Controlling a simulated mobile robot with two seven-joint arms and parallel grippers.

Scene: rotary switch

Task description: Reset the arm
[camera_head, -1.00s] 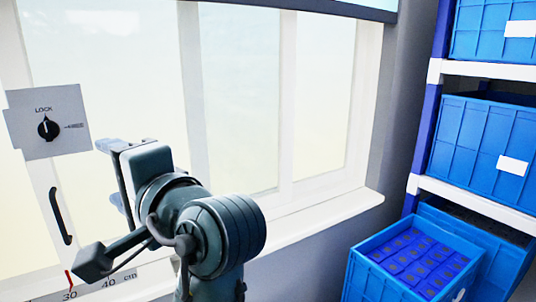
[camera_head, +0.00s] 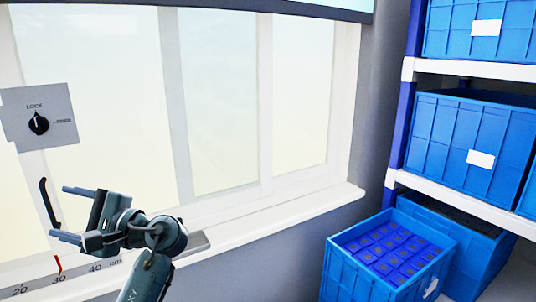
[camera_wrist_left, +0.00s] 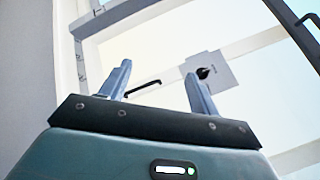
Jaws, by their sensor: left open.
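A grey switch plate (camera_head: 52,116) marked LOCK carries a black rotary knob (camera_head: 38,123) at the left of the head view. The knob's pointer is turned up towards LOCK. The plate also shows in the left wrist view (camera_wrist_left: 224,78), beyond my fingers. My left gripper (camera_head: 66,213) is open and empty, below and to the right of the plate and apart from it. Its two fingers stand spread in the left wrist view (camera_wrist_left: 158,88). My right gripper is not in view.
A black handle (camera_head: 48,203) is on the window frame beside my left fingers. A ruler scale (camera_head: 60,275) runs along the lower left. Blue crates (camera_head: 385,262) stand at the right by a shelf with more blue crates (camera_head: 470,145). The window sill (camera_head: 290,222) is clear.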

